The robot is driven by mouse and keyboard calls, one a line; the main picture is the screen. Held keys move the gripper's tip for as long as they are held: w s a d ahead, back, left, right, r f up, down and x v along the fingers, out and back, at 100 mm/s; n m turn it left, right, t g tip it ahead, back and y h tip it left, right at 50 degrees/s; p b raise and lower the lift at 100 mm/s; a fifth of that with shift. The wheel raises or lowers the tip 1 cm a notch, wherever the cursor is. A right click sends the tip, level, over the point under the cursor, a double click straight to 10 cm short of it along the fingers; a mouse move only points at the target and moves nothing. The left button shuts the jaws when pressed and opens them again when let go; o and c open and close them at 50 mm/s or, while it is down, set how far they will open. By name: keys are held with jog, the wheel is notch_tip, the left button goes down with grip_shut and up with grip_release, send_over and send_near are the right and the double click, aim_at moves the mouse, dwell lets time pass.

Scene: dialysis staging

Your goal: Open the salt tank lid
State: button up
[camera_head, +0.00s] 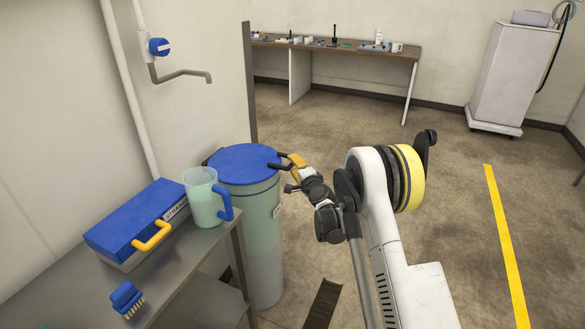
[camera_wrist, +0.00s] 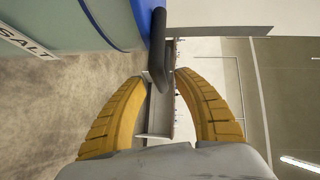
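The salt tank (camera_head: 262,235) is a tall pale green cylinder beside the metal bench. Its round blue lid (camera_head: 244,163) lies flat and shut on top. A black handle (camera_head: 280,166) sticks out from the lid's right side. My gripper (camera_head: 296,161), with yellow fingers, is at this handle, on the right of the tank. In the wrist view, the tank wall with a SALT label (camera_wrist: 28,46) and the blue lid rim (camera_wrist: 118,18) are at upper left. My gripper (camera_wrist: 163,78) is open there, and the handle (camera_wrist: 157,38) reaches between the fingertips. Contact cannot be told.
The metal bench (camera_head: 190,262) at left holds a blue-lidded box (camera_head: 130,218) with a yellow handle, a jug (camera_head: 203,203) and a brush (camera_head: 126,298). A tap (camera_head: 182,75) is on the wall above.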

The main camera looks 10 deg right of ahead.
jog(key=shift+w+a, duration=0.15)
jog(key=shift+w, duration=0.65)
grip_shut()
